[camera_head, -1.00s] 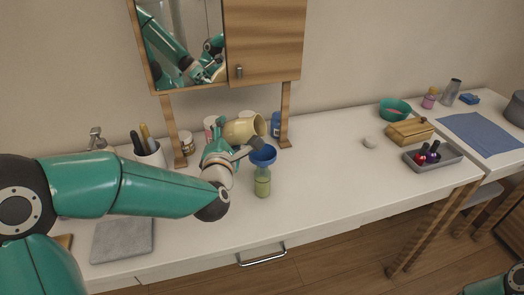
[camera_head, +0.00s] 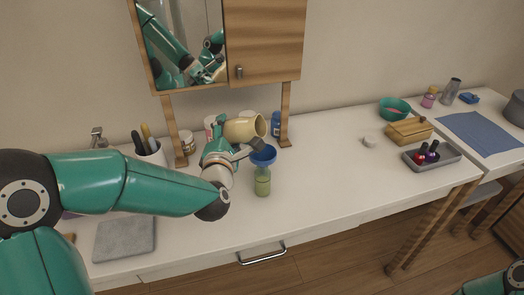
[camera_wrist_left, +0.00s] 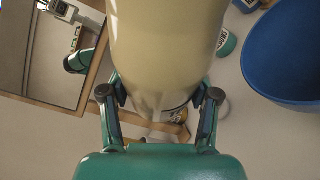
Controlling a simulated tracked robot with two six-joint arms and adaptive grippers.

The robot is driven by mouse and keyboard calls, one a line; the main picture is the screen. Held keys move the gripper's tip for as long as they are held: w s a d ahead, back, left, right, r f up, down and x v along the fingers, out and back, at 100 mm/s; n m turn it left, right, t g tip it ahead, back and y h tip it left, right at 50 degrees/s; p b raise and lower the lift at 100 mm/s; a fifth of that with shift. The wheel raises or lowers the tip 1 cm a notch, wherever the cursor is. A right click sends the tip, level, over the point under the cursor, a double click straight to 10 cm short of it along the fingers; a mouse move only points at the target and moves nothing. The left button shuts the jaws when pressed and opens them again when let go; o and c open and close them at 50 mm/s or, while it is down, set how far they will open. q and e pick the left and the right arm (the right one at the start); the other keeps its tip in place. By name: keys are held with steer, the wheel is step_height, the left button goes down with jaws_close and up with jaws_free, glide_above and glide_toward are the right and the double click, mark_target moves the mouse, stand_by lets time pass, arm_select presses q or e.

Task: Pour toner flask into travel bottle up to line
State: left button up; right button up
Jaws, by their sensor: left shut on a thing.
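The cream toner flask (camera_head: 240,130) lies tipped on its side in the air, its open mouth toward the right. My left gripper (camera_head: 238,150) is shut on it; the wrist view shows the fingers (camera_wrist_left: 160,93) on both sides of the flask (camera_wrist_left: 165,45). The green travel bottle (camera_head: 262,184) stands upright on the counter, with a blue funnel (camera_head: 264,155) on top. The flask's mouth is above and slightly left of the funnel. The funnel also shows in the wrist view (camera_wrist_left: 290,55). No stream is clear, and the fill line is too small to read. My right gripper is out of view.
A cup of brushes (camera_head: 150,152), jars (camera_head: 187,142) and a blue bottle (camera_head: 276,124) stand near the wall under the mirror cabinet (camera_head: 264,45). A grey mat (camera_head: 125,238) lies at front left. A tray with small bottles (camera_head: 445,158) and a wooden box (camera_head: 410,131) are at right.

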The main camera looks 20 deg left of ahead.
arm_select(q)
steer(key=shift+a+r+m+t+p, duration=0.15)
steer(key=shift+r+m+t+p, duration=0.15)
steer(key=shift+r+m+p, duration=0.65)
stand_by(1.4)
steer(key=shift+r+b, duration=0.15)
steer(key=shift+b, duration=0.2)
stand_by(1.5)
